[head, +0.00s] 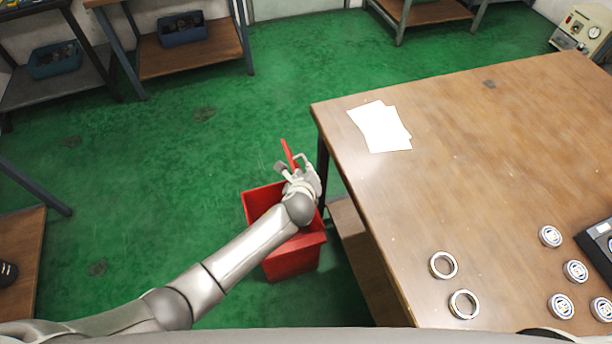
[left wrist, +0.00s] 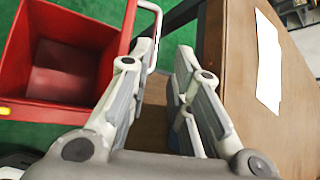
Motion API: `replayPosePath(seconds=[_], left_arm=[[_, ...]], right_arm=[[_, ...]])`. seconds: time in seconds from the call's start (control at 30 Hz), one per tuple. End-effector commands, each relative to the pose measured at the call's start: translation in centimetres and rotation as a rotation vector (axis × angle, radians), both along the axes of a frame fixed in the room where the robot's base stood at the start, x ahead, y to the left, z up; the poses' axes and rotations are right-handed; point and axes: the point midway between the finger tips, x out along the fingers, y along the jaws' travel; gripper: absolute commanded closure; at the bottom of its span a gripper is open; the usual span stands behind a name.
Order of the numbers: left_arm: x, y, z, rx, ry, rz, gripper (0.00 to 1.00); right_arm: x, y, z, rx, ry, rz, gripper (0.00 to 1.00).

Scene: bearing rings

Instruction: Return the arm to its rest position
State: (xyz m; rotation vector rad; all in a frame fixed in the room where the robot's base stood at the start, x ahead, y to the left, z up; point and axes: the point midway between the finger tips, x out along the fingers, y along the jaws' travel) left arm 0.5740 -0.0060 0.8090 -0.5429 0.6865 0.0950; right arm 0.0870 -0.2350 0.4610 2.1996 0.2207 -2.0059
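My left arm reaches from the lower left across to the red bin (head: 293,262), which stands on the floor beside the table. My left gripper (head: 297,166) is above the bin's far side, near the table's left edge. In the left wrist view the gripper (left wrist: 166,68) has its fingers apart with nothing between them. The red bin (left wrist: 62,24) shows there at the upper left, and the part of its inside in view looks empty. My right gripper is not in view.
The wooden table (head: 450,205) fills the right side. It carries white paper (head: 380,127), two open metal rings (head: 443,265), several round bearings (head: 575,271) and a dark device (head: 598,248). Shelves (head: 190,55) stand at the back left. Green floor (head: 150,190) left of the bin is clear.

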Motion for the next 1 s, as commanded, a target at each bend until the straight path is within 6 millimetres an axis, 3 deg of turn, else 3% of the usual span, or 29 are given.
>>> replayPosePath(seconds=[0.77,0.87,1.0], left_arm=[[-0.7,0.1,0.5,-0.003,0.002,0.001,0.81],[-1.3,0.3,0.4,-0.044,0.020,0.038,0.81],[-3.8,1.5,0.3,-0.216,0.099,0.205,0.81]], right_arm=[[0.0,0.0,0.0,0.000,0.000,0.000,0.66],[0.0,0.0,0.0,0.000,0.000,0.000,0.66],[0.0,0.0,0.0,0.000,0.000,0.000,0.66]])
